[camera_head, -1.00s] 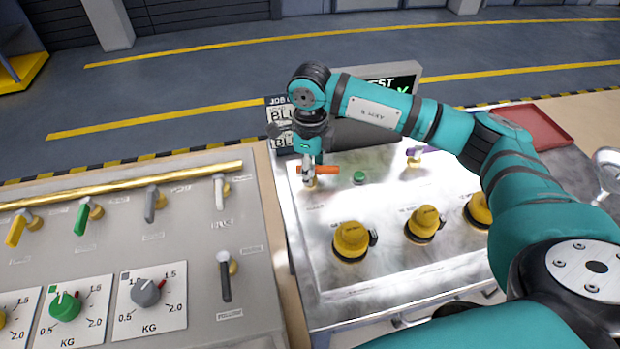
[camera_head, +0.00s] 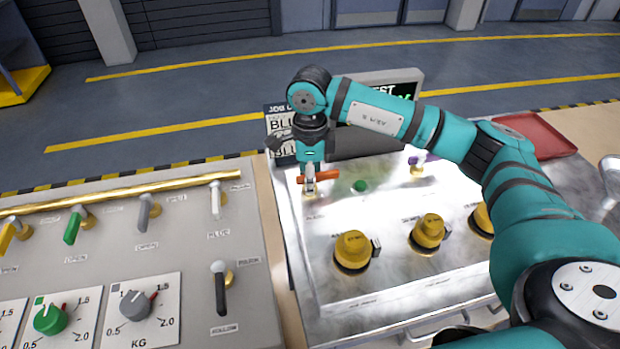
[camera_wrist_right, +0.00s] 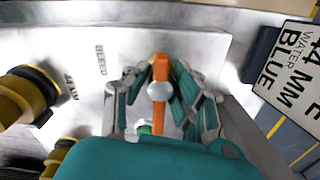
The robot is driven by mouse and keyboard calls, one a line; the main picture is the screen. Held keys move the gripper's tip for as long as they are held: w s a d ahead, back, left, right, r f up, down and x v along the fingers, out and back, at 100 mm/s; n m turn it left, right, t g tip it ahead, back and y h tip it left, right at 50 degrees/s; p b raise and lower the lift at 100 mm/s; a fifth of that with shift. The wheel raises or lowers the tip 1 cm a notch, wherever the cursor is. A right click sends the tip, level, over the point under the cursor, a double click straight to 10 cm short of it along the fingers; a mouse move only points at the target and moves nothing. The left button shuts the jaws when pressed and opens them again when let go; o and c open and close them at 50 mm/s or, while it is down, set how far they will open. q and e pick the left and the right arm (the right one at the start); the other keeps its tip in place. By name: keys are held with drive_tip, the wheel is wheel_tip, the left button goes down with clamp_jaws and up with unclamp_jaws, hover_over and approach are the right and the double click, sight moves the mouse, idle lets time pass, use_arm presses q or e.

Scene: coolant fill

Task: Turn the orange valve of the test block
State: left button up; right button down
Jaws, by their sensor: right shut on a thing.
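The orange valve (camera_head: 330,175) is a bar handle at the back left of the metal test block (camera_head: 300,260). In the right wrist view the orange handle (camera_wrist_right: 160,72) runs lengthwise between the fingers, with a round pale hub on it. My right gripper (camera_head: 310,182) points down over the valve, and its fingers (camera_wrist_right: 160,92) are shut on the handle, one on each side. In the head view the gripper covers part of the handle's middle. My left gripper is in neither view.
A green button (camera_head: 359,186) and a purple-handled valve (camera_head: 425,160) stand right of the orange valve. Yellow knobs (camera_head: 352,250) are in front. A sign and screen (camera_head: 385,85) stand behind. A panel of levers (camera_head: 150,240) is at left; a red tray (camera_head: 535,135) lies back right.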

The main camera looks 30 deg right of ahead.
drive_tip(key=c, duration=1.1)
unclamp_jaws()
drive_tip(key=shift+r, duration=0.1)
wheel_tip(320, 180, up, 12)
